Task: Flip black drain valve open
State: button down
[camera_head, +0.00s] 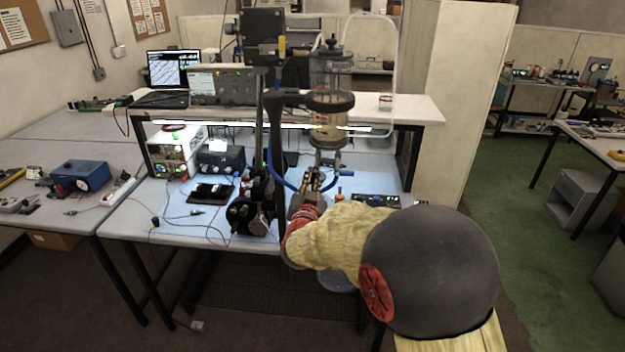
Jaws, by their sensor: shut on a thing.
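The sealed clear cylinder (331,118) with dark end bands is held upright on a black stand (262,130) above the blue-topped bench. A narrow metal outlet (329,158) hangs below it, with blue tubing (346,196) curving away on the right. My gripper (317,181) is below the cylinder, among the fittings, reached from the front right by my yellow-sleeved arm. Its fingers are closed on a small part there, which appears to be the black drain valve. The valve is too small and too covered by the fingers to show its handle position.
A shelf (415,109) runs behind the cylinder and carries a laptop (168,75) and an instrument (222,84). A lit power unit (173,152) and cables lie on the bench at left. A pale cabinet wall (455,100) stands at right. Open green floor lies beyond it.

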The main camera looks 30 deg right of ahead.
jog(key=shift+s+d+f+n+b, duration=0.1)
jog(key=shift+s+d+n+b, duration=0.1)
jog(key=shift+n, duration=0.6)
jog(key=shift+s+d+n+b, duration=0.1)
jog(key=shift+d+n+b, duration=0.1)
jog(key=shift+n, duration=0.6)
jog(key=c, duration=1.8)
grip_release()
jog(key=shift+c, duration=0.2)
jog(key=v, duration=1.2)
jog(key=shift+w, duration=0.1)
